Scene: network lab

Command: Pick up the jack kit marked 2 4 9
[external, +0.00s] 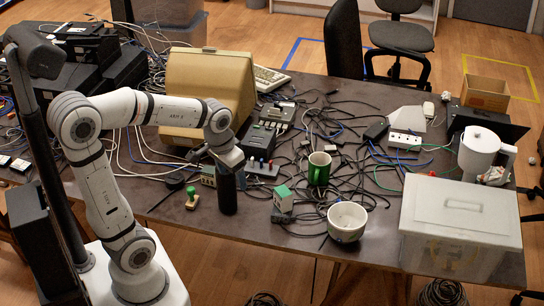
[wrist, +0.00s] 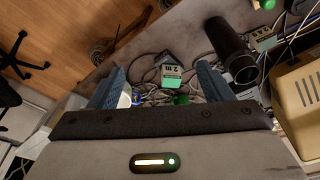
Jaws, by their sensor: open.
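A small box with a green part and a pale face (external: 283,198) stands on the dark table, left of the white mug. In the wrist view this box (wrist: 171,74) lies ahead, between my fingers; its face bears dark marks too small to read surely. A similar small box (external: 208,176) stands left of the black bottle, and appears beside the bottle in the wrist view (wrist: 264,39). I cannot read its marking. My gripper (external: 230,158) is above the table by the black bottle (external: 227,194). In the wrist view its fingers (wrist: 160,68) are apart with nothing held.
The black bottle (wrist: 232,52) rises close to my right finger in the wrist view. A green mug (external: 319,168), a white mug (external: 346,221) and tangled black cables (external: 300,160) surround the box. A green-handled stamp (external: 192,199) stands left. A lidded bin (external: 458,232) fills the right corner.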

